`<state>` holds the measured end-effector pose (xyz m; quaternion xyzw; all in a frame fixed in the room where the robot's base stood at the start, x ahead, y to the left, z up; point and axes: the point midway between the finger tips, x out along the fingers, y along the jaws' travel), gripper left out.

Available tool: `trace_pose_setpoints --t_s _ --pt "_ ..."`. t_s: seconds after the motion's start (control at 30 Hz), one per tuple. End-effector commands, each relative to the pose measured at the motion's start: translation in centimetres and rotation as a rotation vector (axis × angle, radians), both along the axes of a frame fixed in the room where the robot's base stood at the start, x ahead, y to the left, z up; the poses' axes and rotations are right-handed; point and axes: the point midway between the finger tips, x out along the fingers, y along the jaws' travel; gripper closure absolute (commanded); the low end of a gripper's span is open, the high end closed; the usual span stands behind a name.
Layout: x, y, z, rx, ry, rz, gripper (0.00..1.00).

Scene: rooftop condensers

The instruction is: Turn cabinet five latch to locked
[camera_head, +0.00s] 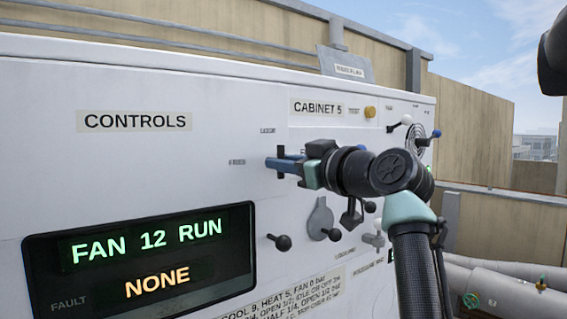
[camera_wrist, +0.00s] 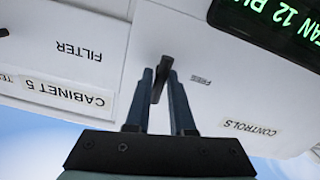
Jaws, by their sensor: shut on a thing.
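The cabinet five latch (camera_wrist: 162,78) is a dark bar handle on the white cabinet front. In the wrist view, which is upside down, it lies between the two fingers, near upright with a slight tilt. My gripper (camera_head: 279,163) reaches the panel from the right and is shut on the latch, whose dark ends show above and below the fingers. The fingers also show in the wrist view (camera_wrist: 160,88). A FREE label (camera_wrist: 201,80) sits beside the latch, to its left in the head view. A small label (camera_head: 267,131) above it is hard to read. The CABINET 5 sign (camera_head: 318,107) is above right.
A display (camera_head: 140,262) reading FAN 12 RUN and NONE is at lower left. Black knobs (camera_head: 283,242), a grey round-ended plate (camera_head: 320,218) and a yellow knob (camera_head: 370,112) are near my arm. Pipes (camera_head: 500,285) run at lower right.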

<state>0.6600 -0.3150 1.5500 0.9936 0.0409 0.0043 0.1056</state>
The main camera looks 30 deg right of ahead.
Motion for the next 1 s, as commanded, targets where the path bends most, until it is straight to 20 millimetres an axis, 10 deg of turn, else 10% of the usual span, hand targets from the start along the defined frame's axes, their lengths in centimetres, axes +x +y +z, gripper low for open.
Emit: trace_pose_setpoints --t_s 0.1,0.13,0.23,0.67,1.0 --pt "0.0 0.0 0.0 -0.004 -0.001 -0.001 1.0" --pt "0.0 0.0 0.0 -0.004 -0.001 -0.001 0.73" --pt "0.0 0.0 0.0 -0.003 0.0 -0.001 0.55" --pt "-1.0 -0.2 -0.2 -0.001 -0.002 -0.002 0.55" --pt "-8.0 -0.7 -0.4 -0.004 -0.003 -0.004 0.55"
